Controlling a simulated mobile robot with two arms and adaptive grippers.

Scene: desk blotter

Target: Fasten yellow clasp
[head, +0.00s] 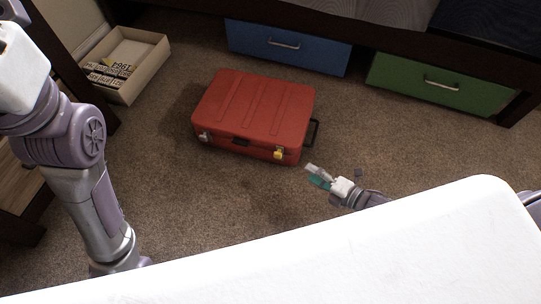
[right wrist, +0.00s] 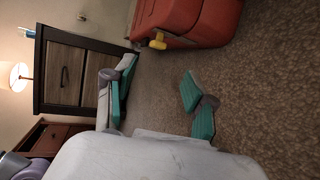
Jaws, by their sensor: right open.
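A closed red suitcase (head: 252,108) lies flat on the carpet; part of it shows at the top of the right wrist view (right wrist: 205,22). The yellow clasp (head: 278,154) is on its front face near the right corner. In the right wrist view the yellow clasp (right wrist: 157,42) sticks out from the case. A pale grey clasp (head: 204,136) is at the left of the same face. My right gripper (head: 317,175) is open and empty, in front and to the right of the yellow clasp, apart from it. My left arm shows, but its gripper is hidden.
A dark handle (head: 313,132) stands out at the case's right end. An open box (head: 127,60) is at the back left. Blue (head: 288,45) and green (head: 440,82) drawers are under the bed.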

